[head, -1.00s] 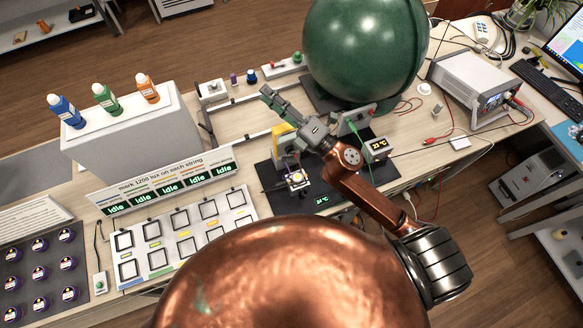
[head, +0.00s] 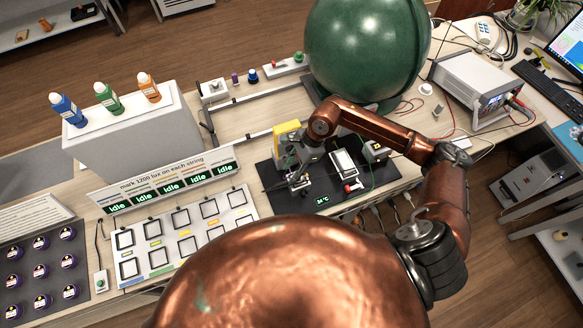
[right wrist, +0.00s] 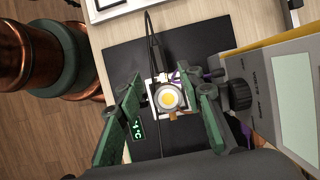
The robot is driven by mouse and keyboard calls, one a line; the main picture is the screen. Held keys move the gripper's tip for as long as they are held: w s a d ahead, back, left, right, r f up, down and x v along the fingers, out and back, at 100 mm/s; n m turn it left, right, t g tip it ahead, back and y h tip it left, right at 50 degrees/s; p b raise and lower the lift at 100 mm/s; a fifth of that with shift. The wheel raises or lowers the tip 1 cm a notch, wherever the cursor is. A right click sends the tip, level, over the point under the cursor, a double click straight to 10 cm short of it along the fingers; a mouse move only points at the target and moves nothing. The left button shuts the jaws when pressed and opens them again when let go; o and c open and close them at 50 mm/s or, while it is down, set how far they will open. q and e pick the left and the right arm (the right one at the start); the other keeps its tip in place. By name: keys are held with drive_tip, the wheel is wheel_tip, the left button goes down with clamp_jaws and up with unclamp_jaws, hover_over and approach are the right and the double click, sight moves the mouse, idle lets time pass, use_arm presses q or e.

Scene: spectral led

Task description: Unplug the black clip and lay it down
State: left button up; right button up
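In the right wrist view a small LED module (right wrist: 168,100) with a yellow round emitter sits on the dark mat. A slim black piece (right wrist: 157,62), which looks like the black clip, is at its upper edge with a black lead running up from it. My right gripper (right wrist: 163,84) has its green fingers apart, one on each side of the module; from this angle I cannot tell if they touch anything. In the head view my right gripper (head: 297,183) points down over the mat and largely hides the module; the clip cannot be made out there. My left gripper is not in view.
A yellow-edged meter (head: 285,132) stands close behind the gripper; its grey body (right wrist: 290,100) also shows at right in the wrist view. A white-framed device (head: 343,162) and a red-ended connector (head: 353,187) lie right on the mat. A large green sphere (head: 365,45) stands behind.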

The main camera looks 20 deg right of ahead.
sight(284, 182)
drive_tip(key=shift+x, duration=3.05)
drive_tip(key=shift+c, duration=0.5)
drive_tip(key=shift+r, duration=0.1)
clamp_jaws()
